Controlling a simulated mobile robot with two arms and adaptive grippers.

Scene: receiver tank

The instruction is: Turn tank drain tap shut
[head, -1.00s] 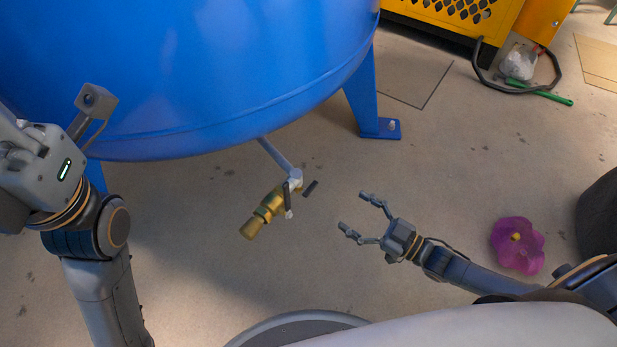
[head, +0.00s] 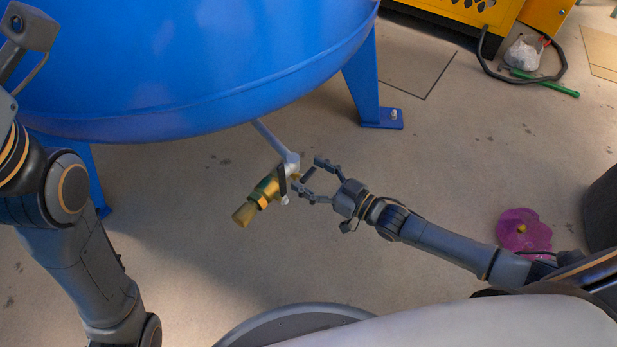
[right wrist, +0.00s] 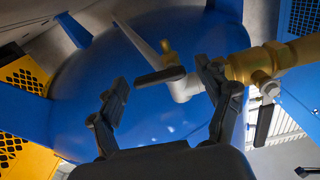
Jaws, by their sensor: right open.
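A blue tank leg with a foot plate (head: 382,118) stands right of the tap. A yellow machine (head: 470,14), a black hose and a green-handled tool (head: 545,84) are at the back right.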

